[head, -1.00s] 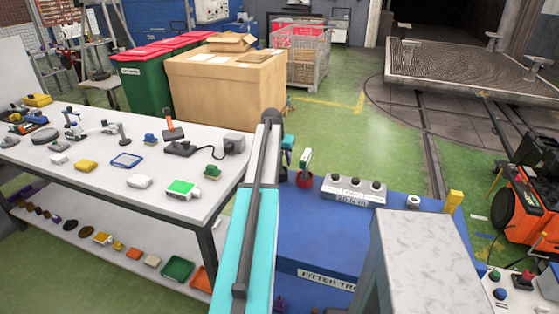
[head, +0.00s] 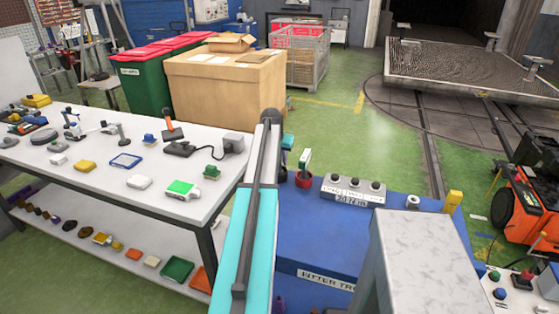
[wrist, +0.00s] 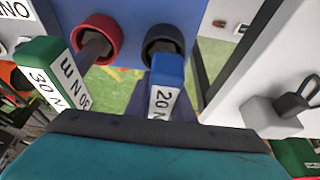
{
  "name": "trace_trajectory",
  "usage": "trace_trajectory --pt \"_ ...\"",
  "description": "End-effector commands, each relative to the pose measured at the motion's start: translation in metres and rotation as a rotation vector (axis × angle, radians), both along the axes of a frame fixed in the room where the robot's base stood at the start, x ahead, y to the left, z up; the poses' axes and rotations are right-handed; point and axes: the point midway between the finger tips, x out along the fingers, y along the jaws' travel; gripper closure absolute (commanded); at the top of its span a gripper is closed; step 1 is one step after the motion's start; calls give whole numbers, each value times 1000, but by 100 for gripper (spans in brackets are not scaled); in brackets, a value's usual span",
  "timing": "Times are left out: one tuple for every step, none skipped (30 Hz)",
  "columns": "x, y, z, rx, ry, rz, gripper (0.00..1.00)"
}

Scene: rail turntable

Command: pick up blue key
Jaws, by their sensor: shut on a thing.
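The blue key (wrist: 168,72), its white label reading "20 N", is in the middle of the wrist view. Its lower end runs behind the dark edge of my gripper (wrist: 165,128), which is shut on it. Its far end lies in front of a black ring socket (wrist: 150,38); I cannot tell whether it is still seated there. A green key marked "30 N" (wrist: 45,60) stands in a red ring socket (wrist: 112,38) to the left. In the head view my teal gripper (head: 288,142) shows just past my arm, left of the green key (head: 304,160). The blue key is mostly hidden there.
The blue bench (head: 310,240) carries a grey box with several knobs (head: 353,190) and a white roll (head: 413,202). A white table (head: 105,180) with many small items stands at the left. A cardboard box (head: 225,85) is behind. Green floor lies open beyond the bench.

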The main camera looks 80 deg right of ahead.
Motion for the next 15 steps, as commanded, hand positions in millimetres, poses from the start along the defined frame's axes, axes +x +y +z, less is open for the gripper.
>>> trace_trajectory --pt "0 -1 2 -2 0 0 100" --pt "0 -1 3 -2 0 0 100" --pt "0 -1 5 -2 0 0 100" --pt "0 -1 7 -3 0 0 100" --pt "0 -1 9 -3 0 0 100" --pt "0 -1 12 -3 0 0 100" --pt "0 -1 15 -2 -1 0 100" --pt "0 -1 17 -2 -1 0 100" --pt "0 -1 21 -3 0 0 100" --pt "0 -1 25 -3 0 0 100" --pt "0 -1 29 -4 -1 -1 100" --pt "0 -1 34 -3 -1 -1 100" --pt "0 -1 38 -3 -1 -1 100" --pt "0 -1 42 -3 0 0 100" --pt "0 -1 48 -4 -1 -1 100"
